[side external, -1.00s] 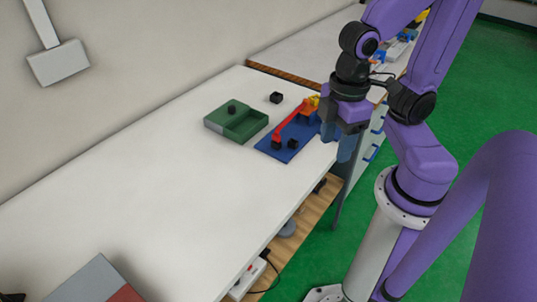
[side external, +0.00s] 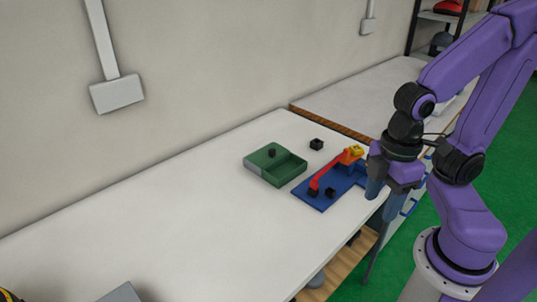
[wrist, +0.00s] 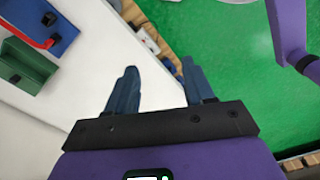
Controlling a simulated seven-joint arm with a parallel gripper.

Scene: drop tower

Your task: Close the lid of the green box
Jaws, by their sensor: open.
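The green box (side external: 287,170) sits on the white table. Its lid (side external: 262,158), with a dark knob (side external: 271,153), covers the left part, while the right compartment is uncovered. The box also shows at the left edge of the wrist view (wrist: 24,64), partly cut off. My gripper (wrist: 159,68) is open, with nothing between its fingers. In the side view my gripper (side external: 377,189) hangs near the table's right edge, apart from the box, with the blue board between them.
The blue board (side external: 318,200) carries a red arm-like part (side external: 324,175), a yellow piece (side external: 356,150) and a black block (side external: 330,192). The table left of the box is largely clear.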

